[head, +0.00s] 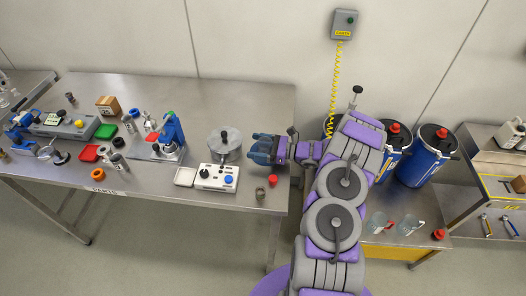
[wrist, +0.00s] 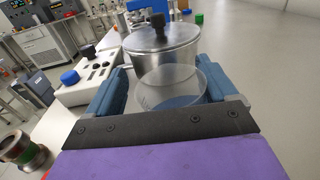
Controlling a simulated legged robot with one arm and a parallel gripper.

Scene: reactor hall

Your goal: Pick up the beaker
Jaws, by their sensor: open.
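A clear glass beaker (wrist: 172,90) shows in the wrist view between the two blue fingers of my gripper (wrist: 163,80). Its round rim faces me, and its lower part is hidden behind the dark gripper plate. The fingers are open, one on each side of it; I cannot tell whether either touches the glass. In the head view my gripper (head: 264,149) is low over the right end of the steel table (head: 215,98), pointing left. The beaker cannot be made out clearly there among the fingers.
A lidded metal pot (head: 224,144) stands just beyond the fingertips. A white control box (head: 216,178) with knobs is beside it. A red object (head: 273,181) and a small metal fitting (head: 260,194) are near the table's front edge. Glass vessels (head: 380,222) stand on a cart at right.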

